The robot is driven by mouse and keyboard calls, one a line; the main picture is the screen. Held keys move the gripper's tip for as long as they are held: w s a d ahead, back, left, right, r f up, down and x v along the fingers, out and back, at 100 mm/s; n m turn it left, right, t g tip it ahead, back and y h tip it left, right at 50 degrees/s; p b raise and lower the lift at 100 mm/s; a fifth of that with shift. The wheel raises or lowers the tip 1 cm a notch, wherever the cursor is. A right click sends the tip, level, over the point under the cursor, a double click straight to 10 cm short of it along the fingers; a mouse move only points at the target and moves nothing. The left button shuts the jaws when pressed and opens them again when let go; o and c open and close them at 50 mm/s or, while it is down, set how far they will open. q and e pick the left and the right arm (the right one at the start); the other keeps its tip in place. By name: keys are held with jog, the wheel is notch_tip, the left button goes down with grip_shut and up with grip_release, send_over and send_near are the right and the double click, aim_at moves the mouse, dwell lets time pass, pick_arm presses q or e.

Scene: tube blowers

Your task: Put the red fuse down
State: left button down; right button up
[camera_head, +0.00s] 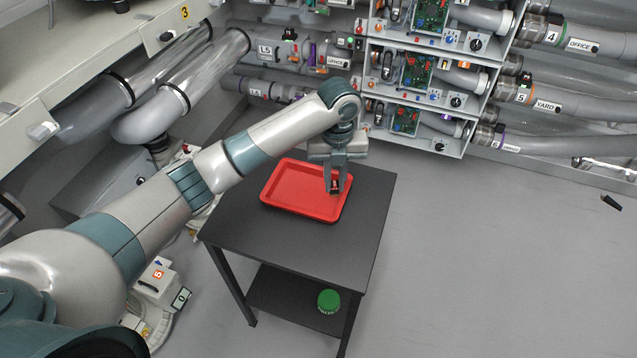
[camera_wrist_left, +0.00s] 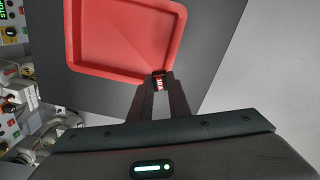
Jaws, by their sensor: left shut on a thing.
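My left gripper (camera_head: 335,188) is shut on the red fuse (camera_wrist_left: 158,83), a small red piece with dark ends and pale markings, seen between the fingertips in the left wrist view. In the head view the fuse is tiny and mostly hidden by the fingers. The gripper (camera_wrist_left: 159,82) points down over the right part of a red tray (camera_head: 276,197), at the tray's corner in the left wrist view (camera_wrist_left: 75,30). I cannot tell whether the fuse touches the tray. My right gripper is not in view.
The tray lies on a dark table (camera_head: 240,222) with free room around it. A green round container (camera_head: 328,300) stands on the lower shelf. Panels with circuit boards (camera_head: 418,72) and grey pipes line the back wall. Open floor lies right.

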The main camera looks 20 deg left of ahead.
pick_arm(q)
jog(key=w+a+f, duration=0.1)
jog(key=w+a+f+p, duration=0.1)
jog(key=a, duration=0.1)
jog(key=w+a+f, duration=0.1)
jog(key=a, duration=0.1)
jog(key=shift+w+f, duration=0.3)
jog(key=shift+f, duration=0.05)
jog(key=shift+f+p, duration=0.1)
jog(key=shift+p, duration=0.2)
notch_tip(320, 180, down, 3)
jog(key=shift+r+p, duration=0.2)
jog(key=shift+p, duration=0.5)
jog(key=shift+f, duration=0.6)
jog(key=c, duration=1.7)
grip_release()
jog(key=shift+o, duration=0.2)
